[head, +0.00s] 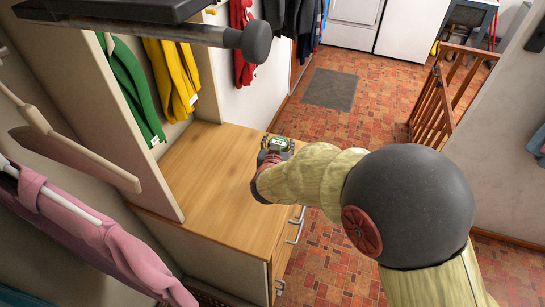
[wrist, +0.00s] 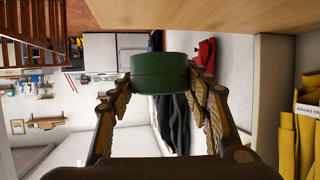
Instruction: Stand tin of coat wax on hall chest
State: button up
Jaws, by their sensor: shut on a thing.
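The tin of coat wax (wrist: 165,74) is a short dark green round tin between my fingertips in the wrist view. In the head view the tin (head: 279,143) shows a green and pale label. My gripper (head: 272,154) is shut on it near the far right corner of the hall chest's bare wooden top (head: 215,180). The chest top also spans the upper right of the wrist view (wrist: 230,14), which looks upside down. A narrow gap seems to part the tin from the wood there; I cannot tell if they touch.
Green (head: 136,90) and yellow garments (head: 172,75) hang behind the chest top on the left. A pink garment (head: 90,235) hangs nearer on the left. A wooden gate (head: 445,95) stands at the right across the tiled floor. Most of the chest top is clear.

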jog(key=w+f, duration=0.1)
jog(key=w+a+f+b, duration=0.1)
jog(key=f, duration=0.1)
jog(key=w+f, duration=0.1)
jog(key=shift+a+f, duration=0.15)
jog(key=shift+w+a+f+b, duration=0.1)
jog(key=shift+w+f+b, duration=0.05)
jog(key=shift+f+b, duration=0.65)
jog(key=shift+w+a+f+b, duration=0.1)
jog(key=shift+f+b, duration=0.4)
jog(key=shift+f, duration=0.5)
jog(key=shift+d, duration=0.1)
jog(key=shift+f, duration=0.15)
jog(key=o, duration=1.2)
jog(key=shift+c, duration=0.2)
jog(key=shift+s+r, duration=0.15)
jog(key=shift+r, duration=0.05)
jog(key=p+v, duration=0.4)
jog(key=v, duration=0.7)
jog(key=shift+s+r, duration=0.15)
jog(key=shift+s, duration=0.2)
